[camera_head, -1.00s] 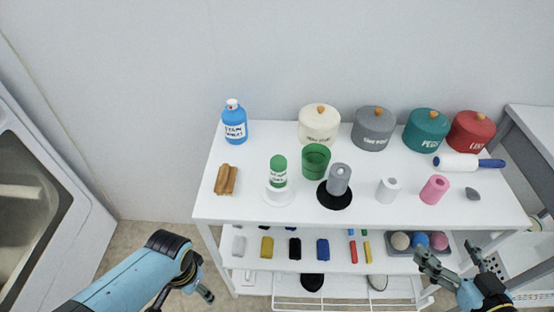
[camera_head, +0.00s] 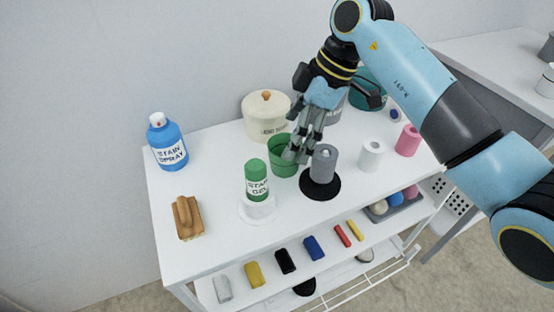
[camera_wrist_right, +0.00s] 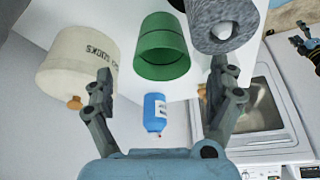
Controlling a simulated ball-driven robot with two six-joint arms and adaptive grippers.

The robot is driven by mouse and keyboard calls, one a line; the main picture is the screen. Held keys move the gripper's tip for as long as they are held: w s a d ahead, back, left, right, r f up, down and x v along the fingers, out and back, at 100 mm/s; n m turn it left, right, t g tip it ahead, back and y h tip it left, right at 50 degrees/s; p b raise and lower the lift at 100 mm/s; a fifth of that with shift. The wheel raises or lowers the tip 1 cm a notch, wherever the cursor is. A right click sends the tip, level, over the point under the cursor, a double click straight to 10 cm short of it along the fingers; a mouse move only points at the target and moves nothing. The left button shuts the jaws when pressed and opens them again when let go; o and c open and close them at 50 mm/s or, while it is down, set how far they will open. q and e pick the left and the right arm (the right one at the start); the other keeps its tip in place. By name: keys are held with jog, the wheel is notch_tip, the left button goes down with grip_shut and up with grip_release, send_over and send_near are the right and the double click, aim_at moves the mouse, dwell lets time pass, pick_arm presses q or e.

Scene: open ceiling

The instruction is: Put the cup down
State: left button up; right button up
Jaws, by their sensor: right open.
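The green cup (camera_head: 281,168) stands upright on the white table top, between the cream pot and the grey roll. My right gripper (camera_head: 298,152) is open and points down at the cup, its fingers covering part of the cup's right rim. In the right wrist view, the cup (camera_wrist_right: 162,50) lies ahead, between the two spread fingers of the right gripper (camera_wrist_right: 160,72). I cannot tell whether a finger touches it. Dark parts at the right edge of the wrist view seem to be my left gripper (camera_wrist_right: 304,42); its jaws are unclear.
Close by are the cream pot (camera_head: 266,114), grey roll (camera_head: 323,163) on a black disc (camera_head: 321,190), and green-capped bottle (camera_head: 257,181) on a white disc (camera_head: 259,213).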

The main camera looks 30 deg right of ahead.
jog(key=x, duration=0.3)
jog(key=b+x, duration=0.1)
jog(key=x, duration=0.2)
jog(key=shift+s+d+f, duration=0.15)
jog(key=shift+s+f, duration=0.05)
jog(key=shift+f, duration=0.1)
jog(key=c, duration=1)
jog(key=shift+r, duration=0.1)
jog(key=shift+c, duration=0.7)
